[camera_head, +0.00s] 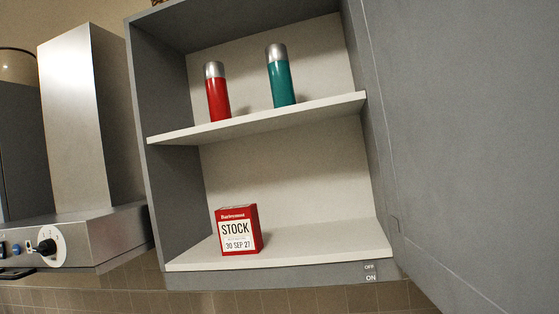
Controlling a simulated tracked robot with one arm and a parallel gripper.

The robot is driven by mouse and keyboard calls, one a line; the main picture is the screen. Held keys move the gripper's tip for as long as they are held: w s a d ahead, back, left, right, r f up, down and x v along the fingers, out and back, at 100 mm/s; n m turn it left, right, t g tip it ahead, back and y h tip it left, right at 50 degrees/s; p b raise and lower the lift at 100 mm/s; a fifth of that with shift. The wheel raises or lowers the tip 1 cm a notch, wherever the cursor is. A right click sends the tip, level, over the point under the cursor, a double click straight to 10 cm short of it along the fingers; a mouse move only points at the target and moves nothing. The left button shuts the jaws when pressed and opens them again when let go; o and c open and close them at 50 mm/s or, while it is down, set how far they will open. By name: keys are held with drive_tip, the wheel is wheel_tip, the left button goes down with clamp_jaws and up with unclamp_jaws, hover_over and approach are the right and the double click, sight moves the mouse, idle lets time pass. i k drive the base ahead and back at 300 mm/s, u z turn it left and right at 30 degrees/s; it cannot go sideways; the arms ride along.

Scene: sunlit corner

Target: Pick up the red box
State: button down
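The red box (239,230) stands upright on the lower shelf of an open grey wall cabinet, left of the shelf's middle and near its front edge. Its front has a white label reading "STOCK" and "30 SEP 27". Nothing touches it, and its front and right sides are in clear view. My gripper is not in view.
The upper shelf (264,115) holds a red bottle (217,95) and a teal bottle (281,80), both silver-capped. The grey cabinet door (470,130) stands open at the right. A metal range hood (85,150) is at the left. The lower shelf (330,243) is free right of the box.

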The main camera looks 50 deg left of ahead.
sight(239, 227)
drive_tip(key=u, duration=1.15)
